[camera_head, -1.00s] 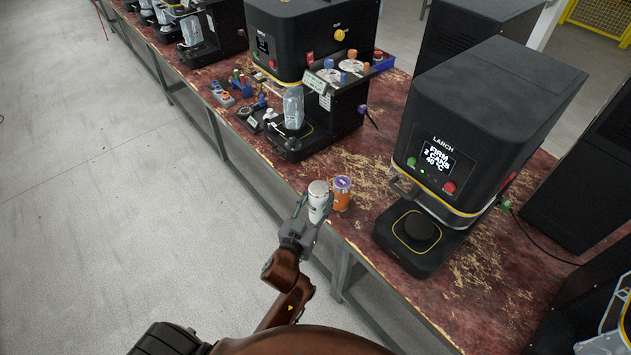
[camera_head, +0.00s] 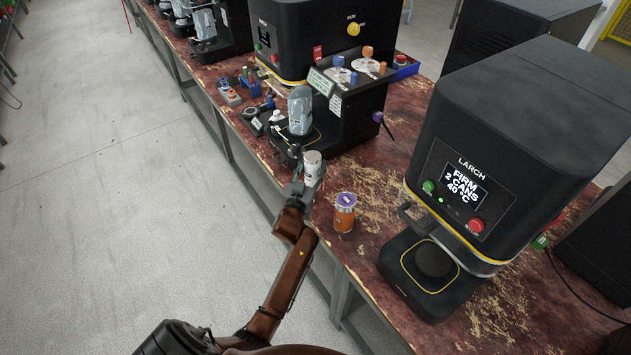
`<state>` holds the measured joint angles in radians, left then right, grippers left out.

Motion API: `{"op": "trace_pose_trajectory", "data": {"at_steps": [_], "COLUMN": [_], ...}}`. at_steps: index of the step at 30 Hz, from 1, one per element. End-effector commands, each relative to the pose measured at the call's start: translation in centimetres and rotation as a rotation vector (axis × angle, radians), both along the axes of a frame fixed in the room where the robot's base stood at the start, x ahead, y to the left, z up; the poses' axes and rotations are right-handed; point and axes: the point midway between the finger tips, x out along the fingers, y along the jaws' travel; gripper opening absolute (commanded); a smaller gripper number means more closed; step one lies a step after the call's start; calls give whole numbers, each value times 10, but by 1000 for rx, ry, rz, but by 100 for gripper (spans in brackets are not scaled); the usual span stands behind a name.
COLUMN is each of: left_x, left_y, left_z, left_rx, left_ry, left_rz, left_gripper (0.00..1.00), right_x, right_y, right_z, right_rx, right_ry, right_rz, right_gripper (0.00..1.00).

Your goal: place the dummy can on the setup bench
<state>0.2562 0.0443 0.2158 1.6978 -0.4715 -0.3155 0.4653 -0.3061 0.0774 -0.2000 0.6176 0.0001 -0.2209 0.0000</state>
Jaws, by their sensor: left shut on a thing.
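My left gripper (camera_head: 303,185) is shut on a white and silver can (camera_head: 313,167), held upright near the front edge of the worn red bench (camera_head: 375,175). The gripper hides the can's lower part, and I cannot tell whether its base touches the bench. An orange can with a purple top (camera_head: 344,212) stands on the bench to the right of the gripper, apart from the held can. I cannot tell from a label which can is the dummy. My right gripper is not in view.
A black machine labelled LARCH (camera_head: 500,160) stands at the right, with a round pad (camera_head: 433,260) on its base. Another black machine (camera_head: 315,45) stands behind, with a clear-covered can-shaped thing (camera_head: 300,110) at its front. Small tools and a button box (camera_head: 229,95) lie along the bench edge.

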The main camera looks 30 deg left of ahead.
Motion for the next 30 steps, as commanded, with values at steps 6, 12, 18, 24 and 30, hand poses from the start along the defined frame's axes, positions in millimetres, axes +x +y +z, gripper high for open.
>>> {"op": "trace_pose_trajectory", "data": {"at_steps": [6,12,18,24,30], "left_x": [0,1,1,2,2], "left_y": [-1,-2,-3,-4,-4], "left_z": [-25,-56,-55,-60,-59], "left_rx": [-1,-1,1,0,-1], "left_ry": [0,0,-4,-3,-1], "left_rz": [-1,-3,-5,-6,-5], "left_gripper": [11,11,11,11,55], "right_x": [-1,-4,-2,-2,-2], "right_y": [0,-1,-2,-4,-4], "right_z": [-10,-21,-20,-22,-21], "right_rx": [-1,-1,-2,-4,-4], "right_ry": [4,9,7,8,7], "right_rz": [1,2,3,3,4], "right_gripper": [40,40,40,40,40]}}
